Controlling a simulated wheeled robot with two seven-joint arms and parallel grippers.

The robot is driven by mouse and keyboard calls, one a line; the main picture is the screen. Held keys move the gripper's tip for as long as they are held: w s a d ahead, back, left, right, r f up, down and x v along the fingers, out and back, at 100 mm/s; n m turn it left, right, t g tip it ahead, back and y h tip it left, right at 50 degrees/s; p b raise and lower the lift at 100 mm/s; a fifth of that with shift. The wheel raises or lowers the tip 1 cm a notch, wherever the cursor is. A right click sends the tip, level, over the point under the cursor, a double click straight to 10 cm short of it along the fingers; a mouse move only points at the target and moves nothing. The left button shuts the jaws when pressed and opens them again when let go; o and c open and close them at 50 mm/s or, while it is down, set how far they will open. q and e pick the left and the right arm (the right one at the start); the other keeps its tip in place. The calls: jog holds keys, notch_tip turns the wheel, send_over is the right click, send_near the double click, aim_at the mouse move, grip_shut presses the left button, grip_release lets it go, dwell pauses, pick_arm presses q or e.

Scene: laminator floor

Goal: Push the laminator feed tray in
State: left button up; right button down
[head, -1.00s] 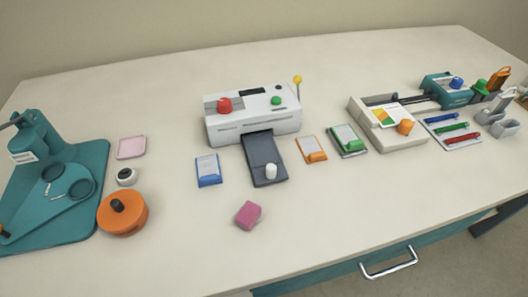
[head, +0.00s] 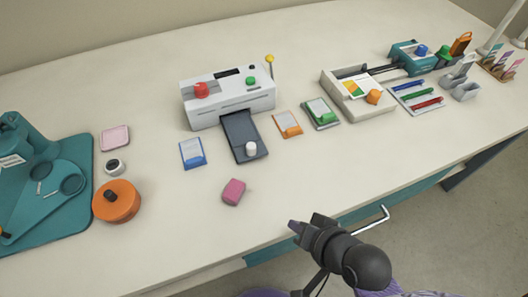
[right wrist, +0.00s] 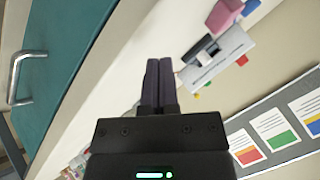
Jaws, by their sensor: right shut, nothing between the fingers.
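The white laminator (head: 228,97) stands at the back middle of the table, with a red knob and a green button on top. Its dark grey feed tray (head: 238,130) sticks out of the front, with a white knob (head: 251,148) near the outer end. In the right wrist view the laminator (right wrist: 222,56) is beyond the fingertips. My right gripper (head: 294,226) is over the table's front edge, apart from the tray, to its front right. Its fingers are together and empty, as the right wrist view (right wrist: 159,66) also shows. My left gripper is not in view.
A pink block (head: 233,191) lies in front of the tray. A blue card pack (head: 192,153) and an orange one (head: 287,124) lie on either side. An orange round container (head: 117,201) stands at left. A drawer handle (head: 372,221) juts out below the front edge.

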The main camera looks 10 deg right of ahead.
aim_at(254, 151)
jog(key=w+r+m+t, duration=0.1)
jog(key=m, duration=0.1)
jog(key=w+r+m+t+y, duration=0.1)
jog(key=m+t, duration=0.1)
jog(key=m, duration=0.1)
jog(key=w+m+t, duration=0.2)
jog(key=m, duration=0.1)
jog(key=shift+a+r+y, duration=0.25)
jog(key=shift+r+y, duration=0.05)
jog(key=shift+r, duration=0.1)
jog(key=shift+w+m, duration=0.2)
jog(key=shift+m, duration=0.3)
jog(key=b+x, duration=0.1)
jog(key=x, duration=0.3)
jog(key=b+x, duration=0.1)
jog(key=x, duration=0.3)
jog(key=r+b+x, duration=0.1)
jog(key=x, duration=0.3)
jog(key=shift+w+b, duration=0.4)
jog(key=shift+w+a, duration=0.25)
jog(key=shift+w, duration=0.25)
jog(key=shift+r, duration=0.1)
